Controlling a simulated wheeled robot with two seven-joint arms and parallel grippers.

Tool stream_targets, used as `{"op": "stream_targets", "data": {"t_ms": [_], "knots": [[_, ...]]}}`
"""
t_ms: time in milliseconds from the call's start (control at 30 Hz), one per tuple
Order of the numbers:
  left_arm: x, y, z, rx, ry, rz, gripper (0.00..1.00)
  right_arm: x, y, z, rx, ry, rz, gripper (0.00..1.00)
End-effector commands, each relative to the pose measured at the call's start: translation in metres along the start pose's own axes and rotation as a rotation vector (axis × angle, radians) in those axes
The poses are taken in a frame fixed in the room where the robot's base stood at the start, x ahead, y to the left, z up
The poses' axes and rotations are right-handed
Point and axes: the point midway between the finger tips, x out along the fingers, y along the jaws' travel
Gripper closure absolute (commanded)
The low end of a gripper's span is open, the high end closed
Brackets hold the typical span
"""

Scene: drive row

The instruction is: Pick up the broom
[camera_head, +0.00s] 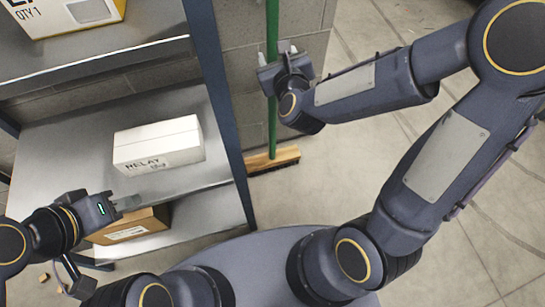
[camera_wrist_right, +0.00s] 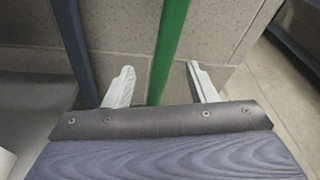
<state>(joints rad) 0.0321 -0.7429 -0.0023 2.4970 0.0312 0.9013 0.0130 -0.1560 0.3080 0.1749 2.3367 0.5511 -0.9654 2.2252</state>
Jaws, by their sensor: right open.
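The broom (camera_head: 272,130) stands upright against the block wall, with a green handle and a wooden head (camera_head: 273,160) with dark bristles on the floor. My right gripper (camera_head: 276,51) is at the upper part of the handle. In the right wrist view, its two pale fingers (camera_wrist_right: 160,70) are apart, and the green handle (camera_wrist_right: 170,40) shows between them with gaps on both sides. Whether the handle is fully between the fingers in depth is hard to tell. My left gripper (camera_head: 128,203) is low at the left, by the shelf; its finger opening is unclear.
A metal shelf unit with a dark blue post (camera_head: 220,90) stands just left of the broom. It holds a white box (camera_head: 158,145) labelled RELAY, a brown carton (camera_head: 130,228) below and another box (camera_head: 70,14) above. The floor right of the broom is clear.

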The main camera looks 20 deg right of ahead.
Motion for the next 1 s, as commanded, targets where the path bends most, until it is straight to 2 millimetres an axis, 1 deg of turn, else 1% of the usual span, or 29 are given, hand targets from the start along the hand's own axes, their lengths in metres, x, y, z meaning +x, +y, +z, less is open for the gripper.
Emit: {"op": "stream_targets", "data": {"t_ms": [33,100,200,267,467,567,700,800,900,1000], "knots": [[0.020,-0.009,0.010,0.000,0.001,0.000,0.64,0.009,0.009,-0.026,0.081,-0.009,-0.032,0.49],[0.027,-0.012,0.013,0.000,0.001,0.000,0.64,0.013,0.011,-0.037,0.173,-0.025,-0.073,0.49],[0.031,-0.014,0.015,0.000,0.001,0.000,0.64,0.017,0.011,-0.043,0.250,-0.044,-0.109,0.49],[0.031,-0.014,0.015,0.000,0.001,0.000,0.64,0.021,0.010,-0.044,0.272,-0.048,-0.118,0.49],[0.032,-0.015,0.016,0.000,0.001,0.000,0.64,0.043,0.006,-0.041,0.278,-0.051,-0.123,0.49],[0.033,-0.015,0.017,0.000,0.001,0.000,0.64,0.055,0.005,-0.040,0.278,-0.052,-0.122,0.49],[0.036,-0.017,0.018,0.000,0.001,0.000,0.64,0.077,0.003,-0.038,0.277,-0.052,-0.122,0.49],[0.037,-0.017,0.018,0.000,0.001,0.000,0.64,0.088,0.002,-0.037,0.276,-0.052,-0.121,0.49],[0.037,-0.017,0.019,0.000,0.001,0.000,0.64,0.093,0.001,-0.037,0.275,-0.051,-0.120,0.49],[0.037,-0.017,0.018,0.000,0.001,0.000,0.64,0.093,0.001,-0.037,0.275,-0.051,-0.119,0.49]]}}
